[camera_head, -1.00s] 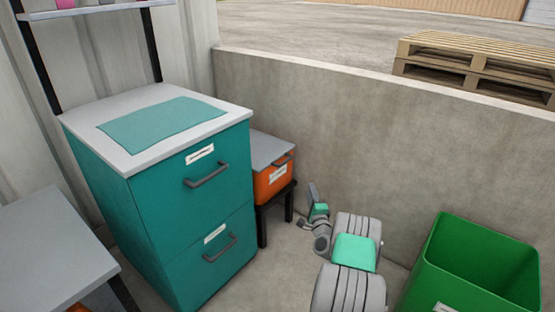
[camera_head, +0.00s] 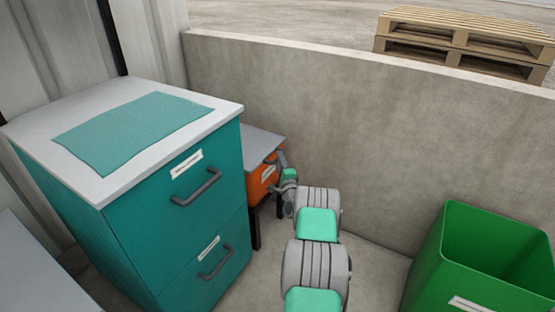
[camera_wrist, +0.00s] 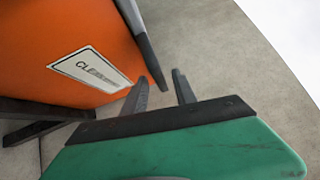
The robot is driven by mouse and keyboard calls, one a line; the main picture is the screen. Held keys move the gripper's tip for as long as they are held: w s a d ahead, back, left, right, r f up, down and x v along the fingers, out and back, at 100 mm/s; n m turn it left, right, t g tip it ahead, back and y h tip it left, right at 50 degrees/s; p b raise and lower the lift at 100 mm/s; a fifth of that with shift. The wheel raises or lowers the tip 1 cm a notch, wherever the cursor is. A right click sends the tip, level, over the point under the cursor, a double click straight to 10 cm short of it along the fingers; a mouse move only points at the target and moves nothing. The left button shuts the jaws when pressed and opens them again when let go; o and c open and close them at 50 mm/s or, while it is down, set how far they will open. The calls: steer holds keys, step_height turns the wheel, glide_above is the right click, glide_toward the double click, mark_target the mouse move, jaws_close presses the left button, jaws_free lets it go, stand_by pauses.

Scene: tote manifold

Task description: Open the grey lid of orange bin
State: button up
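The orange bin (camera_head: 256,190) stands behind the teal cabinet, which hides its left part. Its grey lid (camera_head: 258,145) lies flat and closed on top. In the wrist view the orange bin (camera_wrist: 60,50) fills the upper left, with a white label, and the grey lid's edge (camera_wrist: 142,38) runs along its right side. My gripper (camera_head: 281,160) is at the bin's front right, close to the lid's front edge.
The teal two-drawer cabinet (camera_head: 185,230) stands close on the left, with a teal cloth (camera_head: 130,130) on top. A concrete wall (camera_head: 350,130) runs behind. A green open bin (camera_head: 480,255) stands at the right. A dark stand (camera_head: 254,232) holds the orange bin.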

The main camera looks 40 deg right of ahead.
steer(key=shift+x, duration=1.1)
jaws_close()
stand_by(0.6)
